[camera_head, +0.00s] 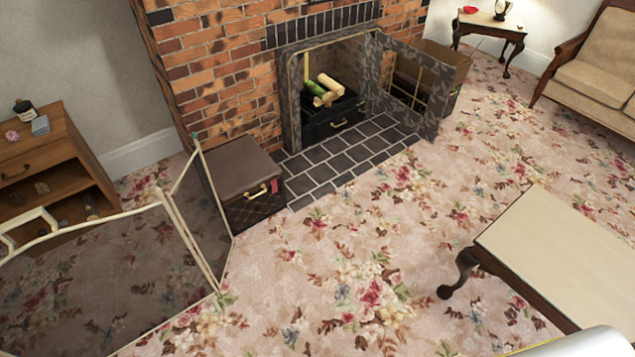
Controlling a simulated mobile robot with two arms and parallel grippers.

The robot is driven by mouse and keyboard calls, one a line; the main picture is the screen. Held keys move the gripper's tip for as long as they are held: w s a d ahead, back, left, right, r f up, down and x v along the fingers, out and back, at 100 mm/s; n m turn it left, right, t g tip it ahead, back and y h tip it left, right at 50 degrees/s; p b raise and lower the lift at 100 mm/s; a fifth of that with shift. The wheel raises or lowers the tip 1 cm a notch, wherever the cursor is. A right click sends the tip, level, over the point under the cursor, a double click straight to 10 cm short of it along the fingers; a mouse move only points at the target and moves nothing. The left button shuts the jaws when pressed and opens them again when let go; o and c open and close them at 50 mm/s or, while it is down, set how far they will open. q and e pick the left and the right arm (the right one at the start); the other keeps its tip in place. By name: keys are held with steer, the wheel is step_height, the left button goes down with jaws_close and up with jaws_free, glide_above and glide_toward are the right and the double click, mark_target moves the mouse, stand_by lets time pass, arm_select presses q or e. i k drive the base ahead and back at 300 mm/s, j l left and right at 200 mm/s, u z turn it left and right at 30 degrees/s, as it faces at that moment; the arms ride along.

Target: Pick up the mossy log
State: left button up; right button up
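Several short logs lie in a small heap on the dark grate box (333,120) inside the brick fireplace. One log (314,89) looks green and mossy, and a pale yellowish log (331,84) lies beside it. They are small and overlap, so their exact contact is hard to tell. The fireplace opening has a dark metal door or screen (416,85) swung open on its right side. Neither of my grippers is in view.
A dark hearth of tiles (345,155) lies before the fireplace. A brown lidded box (243,180) and a folding screen (120,270) stand at left. A low table (570,255) is at right. Floral carpet (350,260) between them is clear.

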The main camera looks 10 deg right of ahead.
mark_target(321, 94)
steer(key=z, duration=0.75)
steer(key=i, duration=0.45)
steer(key=i+z, duration=0.15)
steer(key=i, duration=0.4)
steer(key=i+j+z, duration=0.15)
steer(key=i, duration=0.45)
steer(key=i+j+z, duration=0.1)
steer(key=i, duration=0.45)
steer(key=i+j+z, duration=0.15)
steer(key=i, duration=0.45)
